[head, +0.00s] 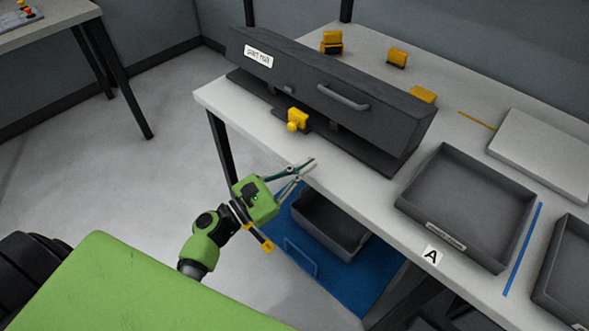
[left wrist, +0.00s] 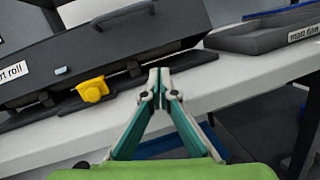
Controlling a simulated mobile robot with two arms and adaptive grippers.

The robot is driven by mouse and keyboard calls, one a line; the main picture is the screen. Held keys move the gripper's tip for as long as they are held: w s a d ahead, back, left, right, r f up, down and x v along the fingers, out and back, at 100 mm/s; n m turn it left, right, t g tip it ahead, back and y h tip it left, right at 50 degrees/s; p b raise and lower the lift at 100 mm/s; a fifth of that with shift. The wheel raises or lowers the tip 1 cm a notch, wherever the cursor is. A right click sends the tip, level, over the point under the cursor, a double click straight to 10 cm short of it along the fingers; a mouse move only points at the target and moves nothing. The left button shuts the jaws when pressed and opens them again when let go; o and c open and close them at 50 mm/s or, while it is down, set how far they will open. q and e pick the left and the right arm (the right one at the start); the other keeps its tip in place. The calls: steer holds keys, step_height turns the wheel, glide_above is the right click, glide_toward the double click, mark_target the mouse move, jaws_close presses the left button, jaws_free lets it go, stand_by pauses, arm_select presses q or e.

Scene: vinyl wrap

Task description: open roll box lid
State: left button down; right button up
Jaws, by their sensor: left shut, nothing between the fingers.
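The long dark roll box (head: 310,85) lies near the table's left edge, its lid down. A grey bar handle (head: 343,98) sits on the lid's front face, and a label is at the left end. A yellow knob-like part (head: 297,119) sits at the box's front base. In the left wrist view the box (left wrist: 120,45), the handle (left wrist: 125,15) and the yellow part (left wrist: 93,89) are ahead of my gripper. My left gripper (head: 309,164) is shut and empty at the table's front edge, apart from the box. It also shows in the left wrist view (left wrist: 159,75). My right gripper is not in view.
A grey tray (head: 416,199) stands to the right of the box, with a white slab (head: 545,150) behind it. Yellow pieces (head: 397,57) lie behind the box. Below the tabletop, a grey bin (head: 345,247) stands on a blue surface (head: 287,227).

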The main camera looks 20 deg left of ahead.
arm_select(q)
steer(key=x, duration=0.4)
steer(key=shift+r+p, duration=0.15)
steer(key=shift+p, duration=0.25)
steer(key=shift+w+d+r+p, duration=0.35)
steer(key=shift+r+p, duration=0.15)
steer(key=shift+r, duration=0.1)
steer(key=shift+w+d+r+p, duration=0.35)
steer(key=shift+r+p, duration=0.1)
steer(key=shift+r, duration=0.2)
steer(key=shift+w+d+r, duration=0.1)
steer(key=shift+d, duration=0.1)
